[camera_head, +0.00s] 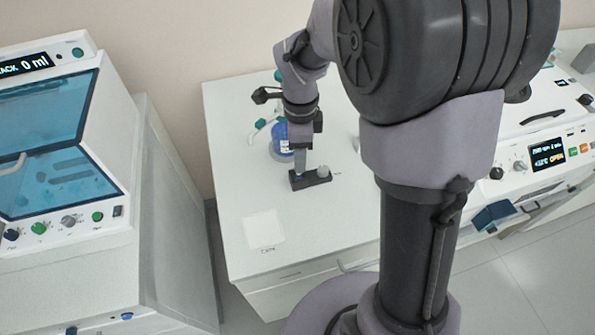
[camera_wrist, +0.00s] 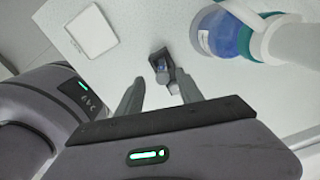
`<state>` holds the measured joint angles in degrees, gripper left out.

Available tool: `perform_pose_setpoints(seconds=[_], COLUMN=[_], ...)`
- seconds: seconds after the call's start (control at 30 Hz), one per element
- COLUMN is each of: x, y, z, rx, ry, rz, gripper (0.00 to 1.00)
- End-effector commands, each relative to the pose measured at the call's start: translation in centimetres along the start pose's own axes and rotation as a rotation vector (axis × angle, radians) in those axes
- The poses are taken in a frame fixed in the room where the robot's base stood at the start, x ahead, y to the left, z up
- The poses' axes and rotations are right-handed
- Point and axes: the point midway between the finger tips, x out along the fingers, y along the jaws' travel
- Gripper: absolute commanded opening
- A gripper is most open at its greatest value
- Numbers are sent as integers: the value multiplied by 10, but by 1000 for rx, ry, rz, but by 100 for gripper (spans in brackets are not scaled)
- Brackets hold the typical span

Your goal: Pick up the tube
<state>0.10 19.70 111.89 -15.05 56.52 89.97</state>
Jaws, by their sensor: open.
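A small dark rack (camera_head: 312,179) stands on the white table, and it also shows in the wrist view (camera_wrist: 157,54). A grey, round-topped piece, likely the tube (camera_head: 323,171), stands upright at the rack's right end in the head view. A small blue spot shows at the rack's left end, under my gripper (camera_head: 299,166); I cannot tell what it belongs to. In the wrist view my gripper (camera_wrist: 159,80) is open, its fingers on either side of the rack's near part. A grey piece shows near the right finger. Contact cannot be judged.
A blue-and-clear bottle (camera_head: 282,142) with a teal collar stands behind the rack; it is right of the fingers in the wrist view (camera_wrist: 232,35). A flat white square (camera_head: 264,229) lies on the table (camera_head: 225,150). Machines stand left (camera_head: 60,150) and right (camera_head: 545,155).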

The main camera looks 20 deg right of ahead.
Motion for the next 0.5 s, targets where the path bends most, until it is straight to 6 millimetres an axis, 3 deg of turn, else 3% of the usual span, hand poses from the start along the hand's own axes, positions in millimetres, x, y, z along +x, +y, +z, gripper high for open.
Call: perform_pose_setpoints(seconds=[0.27,0.47,0.5], x=[49,50,50], y=[-4,-4,-4], z=[2,2,2], rx=[-2,-1,-1], ry=[0,0,0], rz=[2,0,0], gripper=[44,44,40])
